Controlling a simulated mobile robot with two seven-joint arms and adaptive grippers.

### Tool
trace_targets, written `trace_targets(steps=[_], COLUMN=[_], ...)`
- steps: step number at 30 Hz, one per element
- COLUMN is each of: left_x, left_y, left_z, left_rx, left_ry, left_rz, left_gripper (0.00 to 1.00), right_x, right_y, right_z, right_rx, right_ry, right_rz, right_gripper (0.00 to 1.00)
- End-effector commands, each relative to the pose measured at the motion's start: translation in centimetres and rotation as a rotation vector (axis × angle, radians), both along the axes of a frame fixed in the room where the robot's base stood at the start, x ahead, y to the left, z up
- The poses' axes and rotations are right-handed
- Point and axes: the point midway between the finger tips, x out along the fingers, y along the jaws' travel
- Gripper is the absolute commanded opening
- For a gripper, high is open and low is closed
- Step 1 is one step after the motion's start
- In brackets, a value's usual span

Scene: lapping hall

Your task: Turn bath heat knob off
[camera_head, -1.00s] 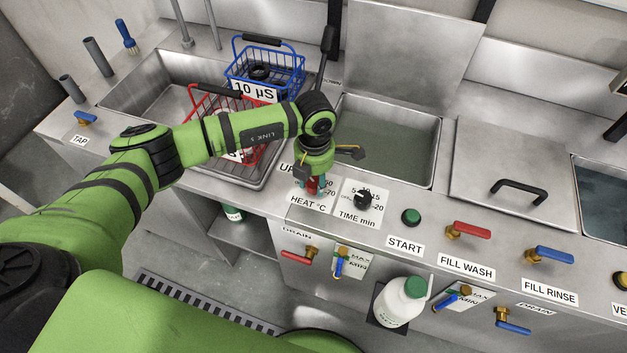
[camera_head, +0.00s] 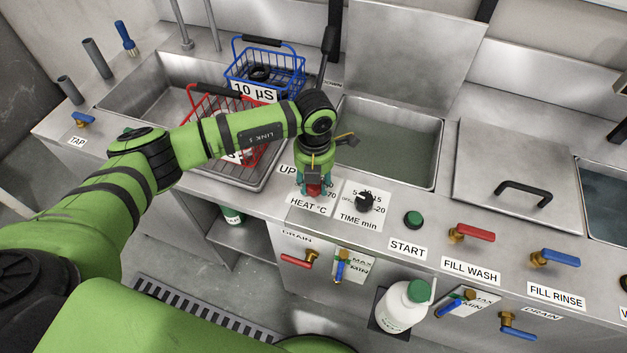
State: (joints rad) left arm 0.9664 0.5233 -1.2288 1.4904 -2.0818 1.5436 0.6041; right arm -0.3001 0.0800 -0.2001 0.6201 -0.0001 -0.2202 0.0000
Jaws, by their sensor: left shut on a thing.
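The red heat knob (camera_head: 314,190) sits on the dial plate marked "HEAT °C" (camera_head: 306,205) on the counter front. My left gripper (camera_head: 314,187) points down over the plate and is shut on the knob. The fingers and wrist hide most of the knob and much of its scale, so its pointer setting cannot be read. The bath (camera_head: 390,150) with greenish liquid lies behind, its lid raised. My right gripper is not in view.
The black time knob (camera_head: 364,202) is close to the right of my gripper. A green start button (camera_head: 413,220) and a red lever (camera_head: 475,233) lie further right. A red basket (camera_head: 225,120) and a blue basket (camera_head: 265,65) stand behind my left arm.

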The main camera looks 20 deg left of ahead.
Motion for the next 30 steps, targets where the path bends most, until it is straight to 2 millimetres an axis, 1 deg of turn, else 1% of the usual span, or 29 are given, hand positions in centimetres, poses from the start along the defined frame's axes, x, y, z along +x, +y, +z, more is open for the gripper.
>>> trace_targets(steps=[1,7,8,9,18,21,23,26,30], left_x=[0.5,0.5,0.6,0.6,0.3,0.3,0.3,0.3,0.4], left_y=[-0.3,-0.3,-0.3,-0.3,-0.1,-0.1,0.0,0.0,-0.1], left_z=[0.4,0.5,0.5,0.5,0.2,0.6,1.3,2.9,6.1], left_rx=[-0.011,-0.011,-0.011,-0.010,-0.004,-0.004,-0.003,-0.003,-0.004], left_ry=[-0.017,-0.019,-0.019,-0.019,-0.009,-0.009,-0.011,-0.012,-0.014], left_rz=[0.001,0.001,0.001,0.001,0.000,0.000,-0.001,-0.002,-0.002], left_gripper=[0.07,0.07,0.52,0.63,0.63,0.63,0.63,0.63,0.63], right_x=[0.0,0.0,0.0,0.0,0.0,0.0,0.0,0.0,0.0], right_y=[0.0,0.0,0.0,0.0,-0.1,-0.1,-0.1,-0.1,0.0], right_z=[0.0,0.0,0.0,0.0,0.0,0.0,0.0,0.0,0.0], right_rx=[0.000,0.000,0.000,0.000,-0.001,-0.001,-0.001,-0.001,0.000], right_ry=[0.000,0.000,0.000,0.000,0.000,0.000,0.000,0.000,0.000], right_rz=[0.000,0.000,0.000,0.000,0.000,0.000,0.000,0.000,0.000], right_gripper=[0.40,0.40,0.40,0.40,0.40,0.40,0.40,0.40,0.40])
